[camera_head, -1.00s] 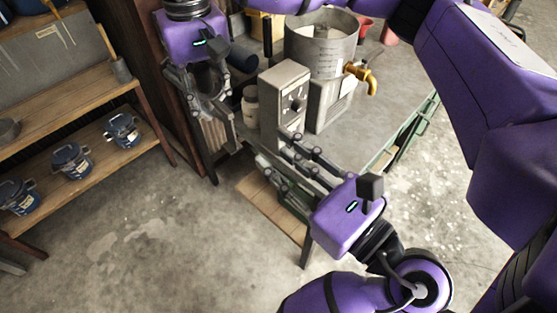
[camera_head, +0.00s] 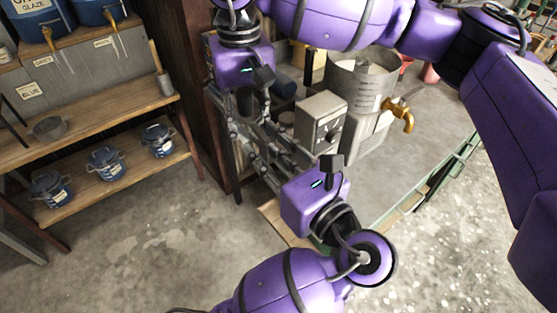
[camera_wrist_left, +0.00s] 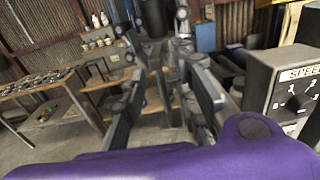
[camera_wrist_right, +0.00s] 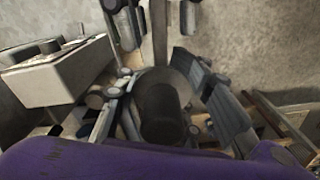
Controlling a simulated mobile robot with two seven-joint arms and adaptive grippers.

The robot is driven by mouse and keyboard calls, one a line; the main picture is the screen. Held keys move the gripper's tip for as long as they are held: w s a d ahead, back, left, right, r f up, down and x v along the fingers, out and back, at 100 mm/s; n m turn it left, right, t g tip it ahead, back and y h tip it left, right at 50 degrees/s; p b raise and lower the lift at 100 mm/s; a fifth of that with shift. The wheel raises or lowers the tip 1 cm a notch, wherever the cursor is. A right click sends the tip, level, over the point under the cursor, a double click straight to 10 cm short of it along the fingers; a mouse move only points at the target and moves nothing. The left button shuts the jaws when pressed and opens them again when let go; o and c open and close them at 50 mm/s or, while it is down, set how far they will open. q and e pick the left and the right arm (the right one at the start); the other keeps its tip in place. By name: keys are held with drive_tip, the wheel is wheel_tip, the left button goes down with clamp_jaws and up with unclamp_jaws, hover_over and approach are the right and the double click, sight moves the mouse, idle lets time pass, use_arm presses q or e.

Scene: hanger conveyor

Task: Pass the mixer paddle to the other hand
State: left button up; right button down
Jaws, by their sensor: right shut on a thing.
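The mixer paddle (camera_wrist_right: 162,112) shows in the right wrist view as a dark, round handle end between the fingers of my right gripper (camera_head: 243,112). My right gripper is shut on it and points down. Most of the paddle is hidden by fingers in the head view. My left gripper (camera_head: 256,148) reaches in from the lower right, with its fingers spread and open around the space just below the right gripper. In the left wrist view the left fingers (camera_wrist_left: 160,100) stand apart, with the right gripper ahead between them. Whether they touch the paddle cannot be told.
A grey box with a speed dial (camera_head: 322,122) stands close to the right of both grippers; it also shows in the left wrist view (camera_wrist_left: 285,90). Behind it is a metal drum (camera_head: 358,80) with a brass tap (camera_head: 400,112). A wooden shelf (camera_head: 100,185) with blue pots is at left.

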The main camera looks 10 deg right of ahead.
use_arm(q)
drive_tip(key=shift+w+a, duration=0.1)
drive_tip(key=shift+w, duration=0.1)
use_arm(e)
drive_tip(key=shift+r, duration=0.1)
use_arm(q)
clamp_jaws()
use_arm(e)
drive_tip(key=c, duration=1.1)
unclamp_jaws()
drive_tip(key=shift+w, duration=0.1)
